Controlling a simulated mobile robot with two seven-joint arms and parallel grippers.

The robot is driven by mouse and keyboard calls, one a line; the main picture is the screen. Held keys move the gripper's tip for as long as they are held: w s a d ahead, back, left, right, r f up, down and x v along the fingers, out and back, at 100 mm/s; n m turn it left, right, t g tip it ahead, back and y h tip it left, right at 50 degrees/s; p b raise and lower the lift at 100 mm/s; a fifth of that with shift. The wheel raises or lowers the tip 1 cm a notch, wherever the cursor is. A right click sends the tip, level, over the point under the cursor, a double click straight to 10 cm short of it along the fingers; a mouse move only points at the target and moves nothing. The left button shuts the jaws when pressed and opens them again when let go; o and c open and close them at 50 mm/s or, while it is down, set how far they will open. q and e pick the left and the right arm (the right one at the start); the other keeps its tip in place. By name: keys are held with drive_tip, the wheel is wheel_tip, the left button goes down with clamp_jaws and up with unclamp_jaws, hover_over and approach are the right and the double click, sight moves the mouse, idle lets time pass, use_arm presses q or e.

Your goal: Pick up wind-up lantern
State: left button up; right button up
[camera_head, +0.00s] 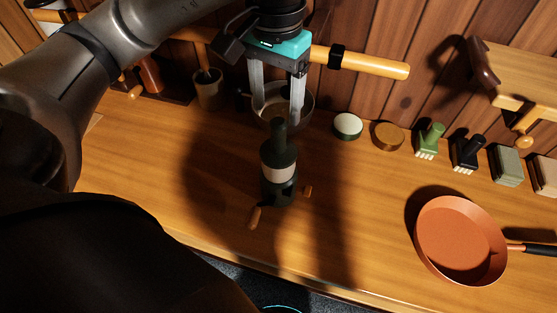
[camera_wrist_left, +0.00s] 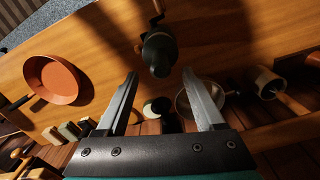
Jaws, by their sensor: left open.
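The wind-up lantern (camera_head: 277,173) looks like a dark green upright body with a cream band, a narrower top and wooden crank handles low down. It stands on the wooden counter (camera_head: 350,215). In the left wrist view the lantern (camera_wrist_left: 158,52) shows at the top centre, beyond the fingertips. My left gripper (camera_head: 278,120) points down with its fingers apart, near and above the lantern's top; the left wrist view shows the same open, empty gripper (camera_wrist_left: 160,74). I cannot tell whether a finger touches it. My right gripper is not in view.
A metal bowl (camera_head: 299,103) stands behind the lantern. An orange pan (camera_head: 455,240) lies at the right. Round tins (camera_head: 348,126), brushes (camera_head: 430,141) and blocks (camera_head: 506,165) line the back wall. A wooden rail (camera_head: 370,64) runs above. The counter right of the lantern is clear.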

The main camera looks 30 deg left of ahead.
sight(279, 121)
use_arm(q)
drive_tip(key=shift+w+f, duration=0.15)
drive_tip(key=shift+f, duration=1.2)
drive_tip(key=shift+w+f, duration=0.1)
drive_tip(key=shift+f, duration=1.25)
drive_tip(key=shift+c, duration=0.2)
clamp_jaws()
drive_tip(key=shift+r, duration=0.1)
